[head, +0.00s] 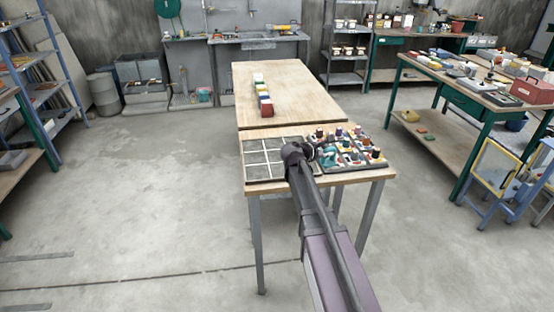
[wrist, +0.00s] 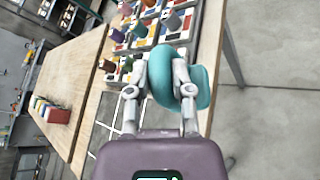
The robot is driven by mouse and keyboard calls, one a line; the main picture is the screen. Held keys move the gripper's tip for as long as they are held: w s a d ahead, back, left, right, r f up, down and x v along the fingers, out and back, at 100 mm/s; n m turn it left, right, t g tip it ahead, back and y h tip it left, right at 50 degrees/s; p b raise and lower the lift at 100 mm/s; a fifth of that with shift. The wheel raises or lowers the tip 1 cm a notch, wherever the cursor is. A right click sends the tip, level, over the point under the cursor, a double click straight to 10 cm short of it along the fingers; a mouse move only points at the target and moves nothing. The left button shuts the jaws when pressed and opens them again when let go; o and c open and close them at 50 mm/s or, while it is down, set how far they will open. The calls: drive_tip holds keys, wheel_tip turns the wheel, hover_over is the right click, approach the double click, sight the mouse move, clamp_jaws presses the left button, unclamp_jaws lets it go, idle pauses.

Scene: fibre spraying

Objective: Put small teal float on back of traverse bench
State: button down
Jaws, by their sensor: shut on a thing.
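My gripper (wrist: 160,90) is shut on the small teal float (wrist: 165,72), a rounded teal piece that also bulges out past the right finger. In the head view my gripper (head: 298,152) is over the near bench, between the grid tray and the peg tray, and a bit of teal (head: 328,154) shows just right of it. A long wooden bench top (head: 285,85) continues behind the near bench (head: 260,133); I cannot tell which of them is called the traverse bench.
A row of coloured blocks (head: 262,95) stands on the far top, with bare wood around it. The empty grid tray (head: 262,158) and the tray of coloured pegs (head: 350,148) lie on the near bench. Another workbench (head: 450,83) stands to the right.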

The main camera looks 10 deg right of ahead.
drive_tip(key=a+f+n+t+y+b, duration=0.2)
drive_tip(key=a+n+t+y, duration=0.3)
drive_tip(key=a, duration=1)
drive_tip(key=shift+s+f+n, duration=0.25)
drive_tip(key=shift+f+n, duration=0.1)
drive_tip(key=shift+n, duration=0.25)
drive_tip(key=b, duration=0.2)
hover_over(278, 161)
drive_tip(key=s, duration=0.1)
drive_tip(key=shift+s+f, duration=0.15)
drive_tip(key=shift+f, duration=0.55)
drive_tip(key=shift+a, duration=0.1)
drive_tip(key=shift+w+f+b, duration=0.55)
drive_tip(key=shift+w+f, duration=0.1)
drive_tip(key=shift+w, duration=0.05)
drive_tip(key=shift+f+b, duration=1.2)
drive_tip(key=shift+b, duration=0.05)
drive_tip(key=shift+f, duration=0.1)
